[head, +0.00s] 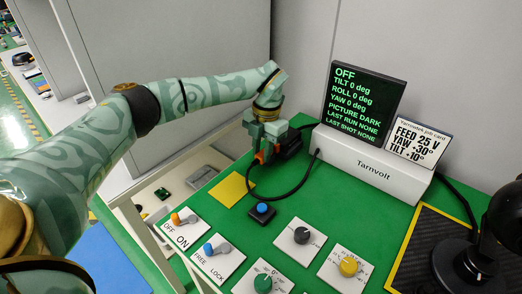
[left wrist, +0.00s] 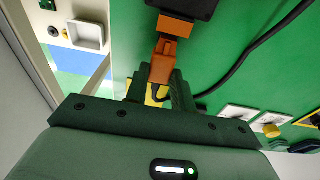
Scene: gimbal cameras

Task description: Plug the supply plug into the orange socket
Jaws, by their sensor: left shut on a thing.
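The orange supply plug (left wrist: 162,66) is between the fingers of my left gripper (left wrist: 158,88) in the left wrist view, with its dark cord at the gripper end. The orange socket (left wrist: 176,27) is on a black box (left wrist: 188,7) just beyond the plug. Plug and socket look in line and touching or nearly so; I cannot tell how far the plug is in. In the head view my left gripper (head: 264,142) is shut on the plug (head: 262,156), beside the black box (head: 289,145) at the back left of the green table. The gripper partly hides the socket there.
A white Tarnvolt console (head: 372,172) with a dark screen (head: 362,98) and a job card (head: 419,143) stands at the back. A black cable (head: 290,193) loops across the green table (head: 330,205). Switches, knobs and a blue button (head: 262,209) occupy the front. A black device (head: 490,235) stands right.

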